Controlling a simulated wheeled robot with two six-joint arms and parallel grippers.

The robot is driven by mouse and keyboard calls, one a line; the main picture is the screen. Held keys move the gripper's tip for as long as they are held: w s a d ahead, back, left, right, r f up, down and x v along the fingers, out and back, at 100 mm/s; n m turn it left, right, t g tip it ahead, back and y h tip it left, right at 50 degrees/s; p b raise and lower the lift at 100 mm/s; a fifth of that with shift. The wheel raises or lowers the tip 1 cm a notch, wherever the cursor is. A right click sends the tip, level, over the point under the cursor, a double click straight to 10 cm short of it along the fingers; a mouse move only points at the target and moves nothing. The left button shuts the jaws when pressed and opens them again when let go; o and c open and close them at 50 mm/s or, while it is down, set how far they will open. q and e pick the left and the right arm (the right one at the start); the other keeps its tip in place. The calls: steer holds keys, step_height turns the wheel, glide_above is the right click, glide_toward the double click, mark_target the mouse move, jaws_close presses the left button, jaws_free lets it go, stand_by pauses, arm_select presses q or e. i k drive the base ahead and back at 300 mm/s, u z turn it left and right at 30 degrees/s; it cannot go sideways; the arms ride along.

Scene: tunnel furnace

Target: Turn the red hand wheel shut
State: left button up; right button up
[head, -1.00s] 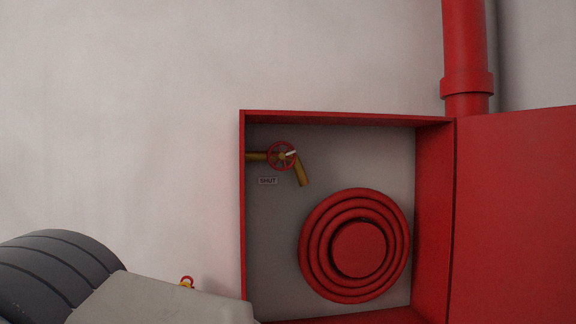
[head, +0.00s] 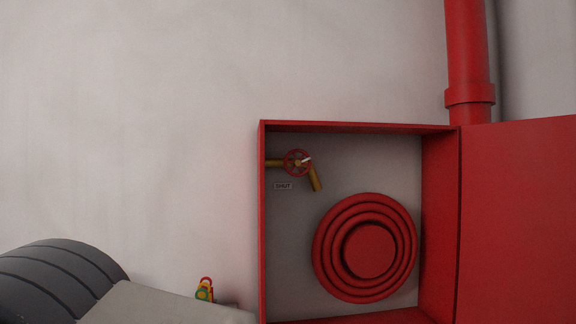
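The red hand wheel (head: 298,163) is small and spoked, with a pale mark near its hub. It sits on a brass valve (head: 315,180) in the upper left of the open red cabinet (head: 262,220). A small label reading SHUT (head: 283,186) is on the back panel below the wheel. Part of my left arm shows at the lower left, well apart from the wheel. Neither gripper can be made out in the head view.
A coiled red hose reel (head: 365,248) fills the cabinet's lower right. The cabinet door (head: 520,220) stands open to the right. A red pipe (head: 467,50) runs up above it. A small red, yellow and green object (head: 205,290) shows at the cabinet's lower left. The wall to the left is bare.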

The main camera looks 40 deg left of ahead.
mark_target(297, 163)
steer(key=k, duration=1)
steer(key=u, duration=0.7)
steer(key=i, duration=0.7)
steer(key=u, duration=0.4)
steer(key=i, duration=0.65)
steer(key=z, duration=0.65)
steer(key=i, duration=0.9)
steer(key=z, duration=0.5)
